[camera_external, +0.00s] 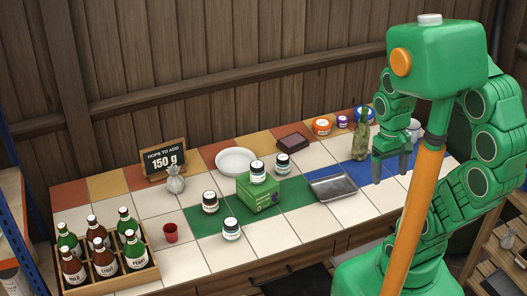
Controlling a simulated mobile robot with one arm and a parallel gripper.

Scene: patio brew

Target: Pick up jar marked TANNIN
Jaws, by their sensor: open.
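Several small dark-capped or pale-capped jars with white labels stand on the tiled counter. One jar (210,201) is left of the green box, one jar (231,228) is at the front, one jar (258,172) sits on top of the box, and one jar (283,163) stands behind it. Their labels are too small to read, so I cannot tell which is marked TANNIN. My gripper (390,178) points down over the right part of the counter, open and empty, well to the right of these jars.
A green box (258,197) and a metal tray (333,188) lie between the jars and my gripper. A tall green bottle (361,132) stands behind my gripper. Front white tiles are partly clear.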

